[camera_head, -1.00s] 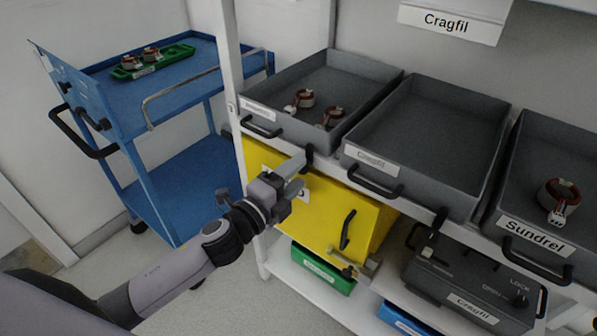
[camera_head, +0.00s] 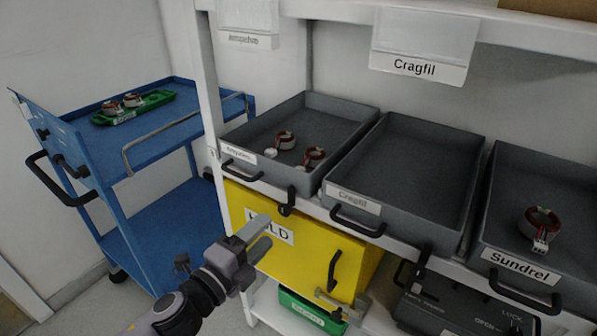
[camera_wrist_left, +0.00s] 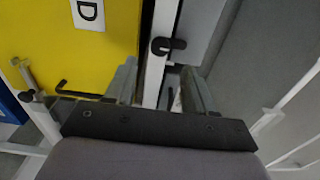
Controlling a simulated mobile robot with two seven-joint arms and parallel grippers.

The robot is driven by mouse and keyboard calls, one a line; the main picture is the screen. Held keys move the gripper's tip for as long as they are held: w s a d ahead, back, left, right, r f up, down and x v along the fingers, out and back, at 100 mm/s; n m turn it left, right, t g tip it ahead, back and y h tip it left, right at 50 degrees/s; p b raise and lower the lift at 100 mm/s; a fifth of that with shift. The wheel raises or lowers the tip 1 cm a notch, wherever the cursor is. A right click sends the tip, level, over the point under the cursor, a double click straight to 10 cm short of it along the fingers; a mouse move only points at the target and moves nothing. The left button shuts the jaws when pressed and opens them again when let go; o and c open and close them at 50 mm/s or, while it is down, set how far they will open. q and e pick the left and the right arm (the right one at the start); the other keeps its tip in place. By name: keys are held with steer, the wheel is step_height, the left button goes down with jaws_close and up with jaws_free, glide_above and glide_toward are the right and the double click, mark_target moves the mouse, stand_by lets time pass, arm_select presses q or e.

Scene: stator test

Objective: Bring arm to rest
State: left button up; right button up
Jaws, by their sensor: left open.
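My left gripper (camera_head: 256,236) is open and empty in the head view, in front of the yellow HOLD box (camera_head: 300,248) below the shelf. In the left wrist view its two fingers (camera_wrist_left: 160,88) stand apart with nothing between them. The yellow box (camera_wrist_left: 60,45) fills the upper left of that view, and a shelf edge with a black handle (camera_wrist_left: 168,45) lies beyond the fingers. My right gripper is not in view.
Grey trays stand on the shelf: the left one (camera_head: 350,112) holds stators, the middle Cragfil tray (camera_head: 415,165) is empty, and the Sundrel tray (camera_head: 500,210) holds one stator. A blue cart (camera_head: 80,140) with a green tray (camera_head: 158,97) stands at left. Black handles jut from the shelf front.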

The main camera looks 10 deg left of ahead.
arm_select(q)
steer(key=s+a+f+n+g+y+p, duration=0.1)
steer(key=s+f+n+g+y+p, duration=0.1)
steer(key=s+f+n, duration=0.5)
steer(key=s+a+f+n+g+y+p, duration=0.1)
steer(key=s+f+n+g+y+p, duration=0.1)
steer(key=s+f+n, duration=0.5)
steer(key=s+n+g+p, duration=0.1)
steer(key=s+n+g, duration=0.1)
steer(key=n, duration=0.4)
steer(key=shift+s+a+f+g+p, duration=0.3)
steer(key=shift+s+f+p, duration=0.1)
steer(key=shift+s, duration=0.5)
steer(key=shift+c, duration=1.1)
steer(key=shift+w+d, duration=0.1)
steer(key=shift+d, duration=0.05)
